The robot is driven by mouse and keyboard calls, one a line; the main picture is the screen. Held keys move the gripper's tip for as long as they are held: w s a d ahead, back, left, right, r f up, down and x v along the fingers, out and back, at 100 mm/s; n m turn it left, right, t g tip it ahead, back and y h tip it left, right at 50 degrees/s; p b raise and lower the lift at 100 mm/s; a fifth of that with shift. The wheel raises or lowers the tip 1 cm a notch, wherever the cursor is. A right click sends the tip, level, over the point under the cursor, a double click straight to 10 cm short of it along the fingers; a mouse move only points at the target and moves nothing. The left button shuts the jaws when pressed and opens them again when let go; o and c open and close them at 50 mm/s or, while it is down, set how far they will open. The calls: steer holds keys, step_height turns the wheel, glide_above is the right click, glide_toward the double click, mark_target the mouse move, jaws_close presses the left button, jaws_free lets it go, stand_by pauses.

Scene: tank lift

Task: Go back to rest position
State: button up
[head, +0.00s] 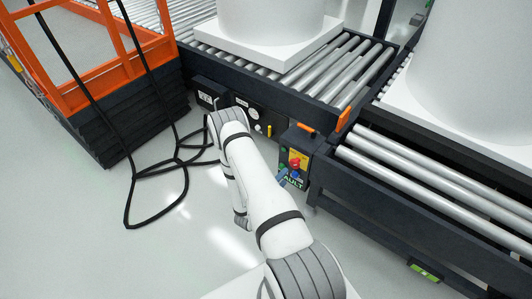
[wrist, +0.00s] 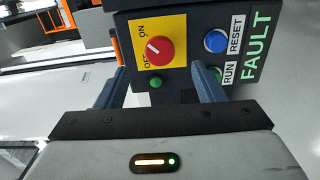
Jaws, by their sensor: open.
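My gripper (wrist: 158,84) is open and empty. Its two blue-grey fingers stand apart in front of the lower part of a dark control box (wrist: 190,14). The box has a yellow plate with a red rotary knob (wrist: 160,51), a blue RESET button (wrist: 216,41) and a green FAULT label (wrist: 257,45). A green RUN button (wrist: 216,74) is partly behind the right finger. I cannot tell which setting the knob marks. In the head view the control box (head: 308,143) stands beyond my white arm, and a blue finger (head: 283,176) shows beside it. Most of the gripper is hidden.
Roller conveyors (head: 345,75) run behind and right of the box, carrying large white tanks (head: 270,18) on pallets. An orange-railed platform (head: 70,95) stands at left. Black cables (head: 130,205) loop to the floor. The floor at lower left is clear.

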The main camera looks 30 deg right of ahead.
steer(key=s+a+r+m+g+y+p, duration=0.1)
steer(key=s+r+m+g+p, duration=0.2)
steer(key=r, duration=0.9)
steer(key=s+r+m+g+y+p, duration=0.1)
steer(key=r+g+p, duration=0.35)
steer(key=r, duration=0.75)
steer(key=s+a+r+m+g+y+p, duration=0.1)
steer(key=r+m+g+p, duration=0.3)
steer(key=r, duration=0.8)
steer(key=s+a+r+n+t+y+p, duration=0.1)
steer(key=s+a+r+t+y+p, duration=0.1)
steer(key=a+r, duration=0.5)
steer(key=s+a+r+n+t+y+p, duration=0.1)
steer(key=s+a+r+t+y+p, duration=0.2)
steer(key=r, duration=0.8)
steer(key=s+a+r+n+t+y+p, duration=0.1)
steer(key=s+a+r+t+y+p, duration=0.1)
steer(key=s+a+r+y+p, duration=0.4)
steer(key=a+r+y, duration=0.2)
steer(key=a+r, duration=0.2)
steer(key=shift+a+n+y, duration=0.3)
steer(key=shift+a, duration=0.05)
steer(key=shift+r, duration=0.1)
